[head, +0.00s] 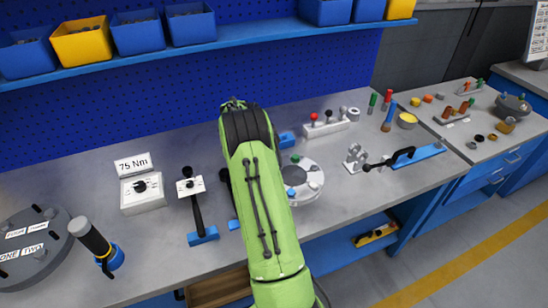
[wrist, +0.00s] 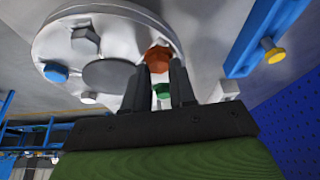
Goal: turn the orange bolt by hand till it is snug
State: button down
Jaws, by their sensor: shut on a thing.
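The orange bolt (wrist: 158,56) sits near the rim of the round flanged shell (wrist: 125,25) in the wrist view. My gripper (wrist: 160,70) is shut on the orange bolt, with one dark finger on each side of it. The green bolt (wrist: 162,90) shows between the fingers, farther down the picture. A blue bolt (wrist: 56,72) and a grey bolt (wrist: 85,42) are on the same shell. In the head view the shell (head: 312,168) is partly covered by my green arm, which hides the orange bolt and my gripper.
A blue bar with a yellow knob (wrist: 273,54) lies beside the shell in the wrist view. In the head view, a torque display marked 75 Nm (head: 143,192) and a dark-handled tool (head: 197,212) are left of my arm. A clamp on a blue base (head: 418,156) is at right.

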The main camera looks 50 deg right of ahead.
jog(key=shift+w+d+r+m, duration=0.15)
jog(key=shift+r+m, duration=0.15)
jog(key=shift+m, duration=0.3)
jog(key=c, duration=1)
grip_release()
jog(key=shift+o, duration=0.4)
jog(key=shift+f, duration=0.15)
jog(key=p+v, duration=0.3)
jog(key=v, duration=1.3)
jog(key=shift+w+f, duration=0.15)
